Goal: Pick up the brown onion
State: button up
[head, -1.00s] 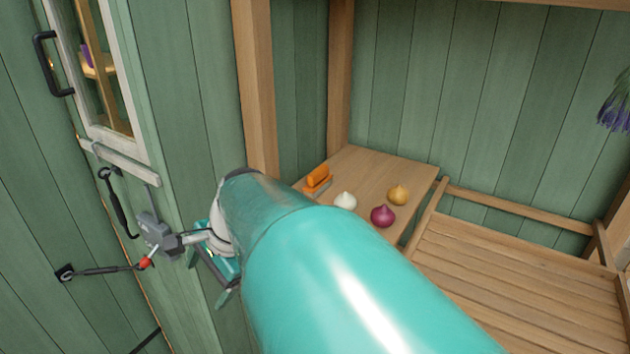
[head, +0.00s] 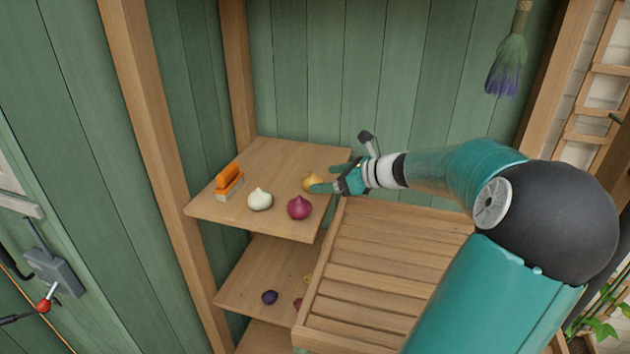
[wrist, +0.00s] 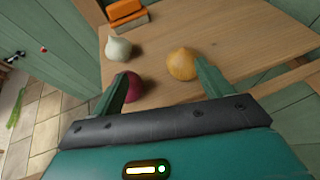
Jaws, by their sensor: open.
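The brown onion (head: 313,181) is golden and sits on the upper wooden shelf, near its right edge. In the wrist view the brown onion (wrist: 182,64) lies just ahead of the right fingertip. My gripper (head: 325,187) is open and empty, reaching in from the right beside the onion in the head view and partly covering it. In the wrist view my gripper (wrist: 163,82) shows its two fingers apart, the left one overlapping the red onion (wrist: 134,88). That red onion also shows in the head view (head: 299,207), in front of the brown one.
A lower shelf (head: 247,283) holds small dark produce. A slatted wooden bench (head: 385,265) is to the right. A wooden post (head: 160,150) rises at the left.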

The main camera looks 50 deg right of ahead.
aim_at(307, 180)
jog(key=shift+m+t+h, duration=0.3)
jog(key=shift+m+h, duration=0.1)
jog(key=shift+m, duration=0.1)
jog(key=s+d, duration=0.3)
jog(key=shift+d+f, duration=0.2)
jog(key=shift+d, duration=0.05)
jog(key=x, duration=0.7)
jog(key=shift+w+a+f, duration=0.1)
jog(key=shift+w+a, duration=0.05)
jog(key=shift+d+x, duration=0.1)
jog(key=shift+x, duration=1.5)
jog(key=shift+d+x, duration=0.15)
jog(key=shift+x, duration=1.4)
jog(key=c, duration=1.1)
